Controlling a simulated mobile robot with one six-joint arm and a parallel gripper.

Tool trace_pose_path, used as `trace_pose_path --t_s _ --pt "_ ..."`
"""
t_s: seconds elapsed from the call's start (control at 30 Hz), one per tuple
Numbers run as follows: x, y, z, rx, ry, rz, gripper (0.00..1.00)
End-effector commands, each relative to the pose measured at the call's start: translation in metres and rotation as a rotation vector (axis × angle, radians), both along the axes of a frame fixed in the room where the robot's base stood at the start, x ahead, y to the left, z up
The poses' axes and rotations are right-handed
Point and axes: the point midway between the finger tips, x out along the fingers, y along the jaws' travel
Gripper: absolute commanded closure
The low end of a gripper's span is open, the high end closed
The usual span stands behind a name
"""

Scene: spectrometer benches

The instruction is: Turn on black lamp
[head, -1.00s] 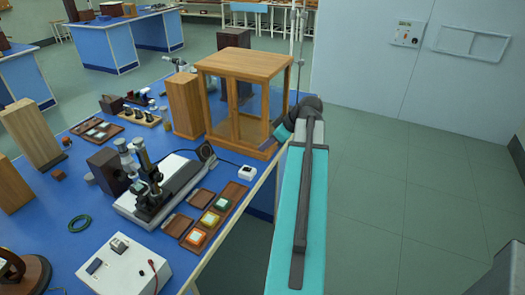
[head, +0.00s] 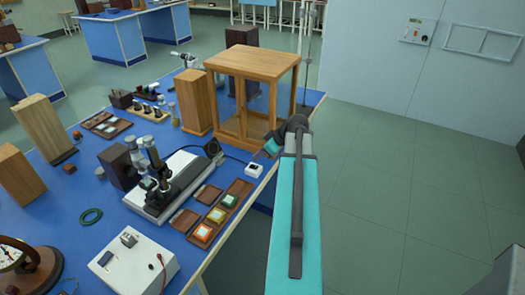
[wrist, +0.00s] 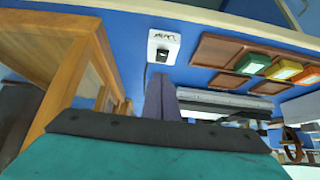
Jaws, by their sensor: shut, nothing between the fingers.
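A small white switch box (head: 254,169) with a dark switch sits on the blue bench near its right edge. A black round lamp-like thing (head: 212,148) stands to its left, and a dark cord runs between them. I cannot tell whether the lamp is lit. In the wrist view the white box (wrist: 163,42) shows its black switch (wrist: 162,55) just beyond my fingertips. My gripper (wrist: 160,82) is shut and empty, pointing at the box; I cannot tell whether it touches. In the head view my arm hides most of the gripper.
A wooden glass-sided cabinet (head: 246,90) stands close behind the box. Wooden trays with coloured pieces (head: 217,214) and a microscope-like instrument (head: 150,178) are to the left. The floor (head: 400,200) right of the bench is clear.

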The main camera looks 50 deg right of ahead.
Motion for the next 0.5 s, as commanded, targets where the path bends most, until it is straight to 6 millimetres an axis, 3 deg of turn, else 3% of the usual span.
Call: trace_pose_path --t_s 0.5 --pt "-0.006 -0.002 -0.033 0.0 0.0 -0.004 1.0"
